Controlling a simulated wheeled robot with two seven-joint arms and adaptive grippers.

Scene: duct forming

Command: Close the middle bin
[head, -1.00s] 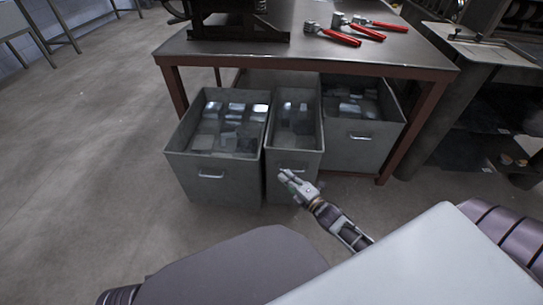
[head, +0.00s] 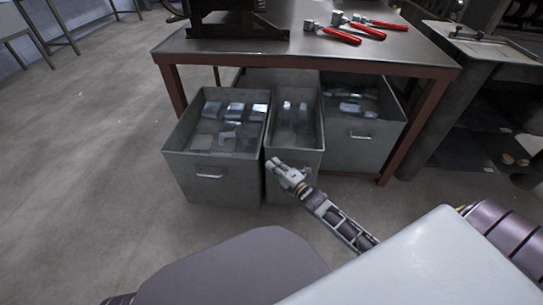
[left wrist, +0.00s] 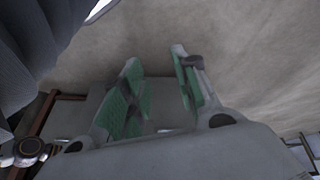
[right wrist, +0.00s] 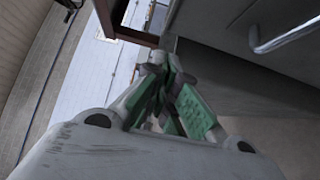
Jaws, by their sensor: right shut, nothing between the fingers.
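The middle bin (head: 309,163) is a narrow grey open-topped box with metal pieces inside, between two wider bins. It juts out from under the table, its front farther forward than the right bin's. My right gripper (head: 277,166) is shut and empty, in front of the middle bin's front face near its left edge. It covers the handle area; I cannot tell if it touches. It also shows shut in the right wrist view (right wrist: 166,62), with a bin handle (right wrist: 290,35) at upper right. My left gripper (left wrist: 155,65) is open and empty in the left wrist view, outside the head view.
The left bin (head: 208,179) also juts out, close beside the middle bin. The right bin (head: 358,144) sits farther back, near a red table leg (head: 408,130). Red-handled tools (head: 340,35) lie on the table top (head: 260,58).

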